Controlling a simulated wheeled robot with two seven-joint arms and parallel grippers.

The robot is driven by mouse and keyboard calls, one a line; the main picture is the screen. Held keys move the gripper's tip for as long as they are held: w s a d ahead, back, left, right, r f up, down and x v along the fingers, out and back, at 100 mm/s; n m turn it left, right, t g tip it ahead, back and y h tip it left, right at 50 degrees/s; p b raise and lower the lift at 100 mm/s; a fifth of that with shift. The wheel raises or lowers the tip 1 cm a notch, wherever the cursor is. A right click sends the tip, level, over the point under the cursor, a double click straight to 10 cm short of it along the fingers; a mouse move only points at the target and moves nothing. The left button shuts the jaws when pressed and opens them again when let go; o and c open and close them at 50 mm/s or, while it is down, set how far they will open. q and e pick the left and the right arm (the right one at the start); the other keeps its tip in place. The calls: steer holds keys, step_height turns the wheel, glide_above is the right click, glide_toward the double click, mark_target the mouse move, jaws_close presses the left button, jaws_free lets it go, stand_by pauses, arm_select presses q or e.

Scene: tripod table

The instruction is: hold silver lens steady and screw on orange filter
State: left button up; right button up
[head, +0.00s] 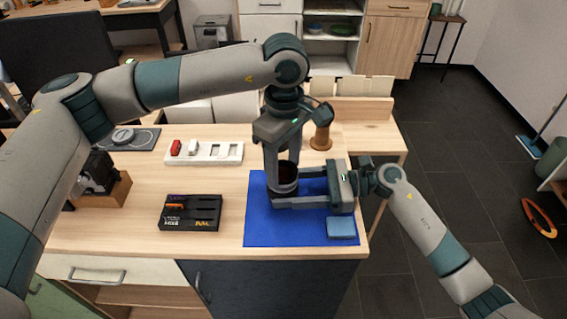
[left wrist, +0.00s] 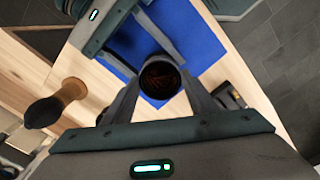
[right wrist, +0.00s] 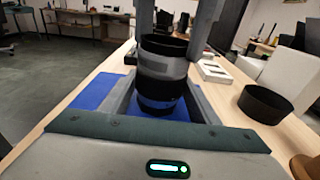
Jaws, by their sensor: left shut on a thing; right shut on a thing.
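The silver lens (right wrist: 160,92) stands upright above the blue mat (head: 262,228), with a grey band and black lower barrel. My right gripper (head: 283,201) is shut around its lower part from the right. My left gripper (head: 284,168) points down from above, its fingers shut on either side of the lens's top. In the left wrist view, a dark round rim with reddish-brown glass (left wrist: 160,79), apparently the orange filter, lies between the left fingertips. It seems to sit on the lens's top; whether the threads are engaged cannot be seen.
A small blue block (head: 341,227) lies on the mat's front right. A black battery box (head: 190,212) and white power strip (head: 222,153) lie left.

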arm_select(q)
steer(key=shift+f, duration=0.1)
steer(key=shift+m, duration=1.3)
steer(key=shift+c, duration=1.4)
steer(key=shift+m, duration=0.3)
steer(key=shift+m, duration=1.4)
steer(key=shift+m, duration=1.5)
